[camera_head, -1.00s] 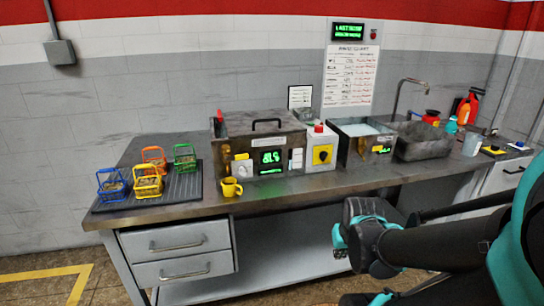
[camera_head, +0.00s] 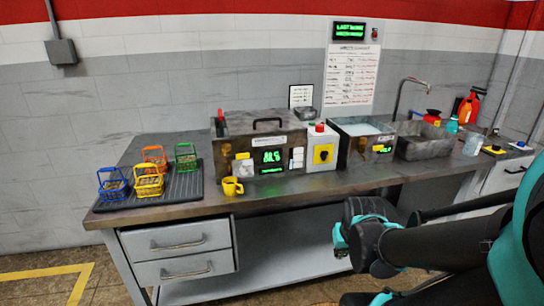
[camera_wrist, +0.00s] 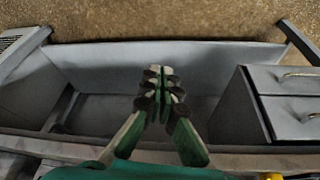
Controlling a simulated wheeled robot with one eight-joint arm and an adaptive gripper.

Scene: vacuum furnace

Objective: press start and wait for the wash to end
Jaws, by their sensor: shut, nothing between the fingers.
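A metal washing tank (camera_head: 240,133) with a closed lid and black handle stands on the bench. Its front has a lit green display (camera_head: 268,157), a pale knob panel (camera_head: 243,168) and a small white button panel (camera_head: 296,158). Beside it is a white control box (camera_head: 321,150) with a red top button and a black knob on yellow. Which control is start is too small to read. My gripper (camera_head: 340,240) is low in front of the bench, apart from the controls. In the wrist view my gripper (camera_wrist: 160,95) is shut and empty, pointing down over the lower shelf.
Several coloured wire baskets (camera_head: 150,181) stand on a black ribbed mat (camera_head: 183,187) at left. A yellow mug (camera_head: 231,187) sits at the bench's front edge. An open water-filled tank (camera_head: 362,130) and a sink (camera_head: 424,141) are to the right. A lit sign (camera_head: 349,31) hangs above.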

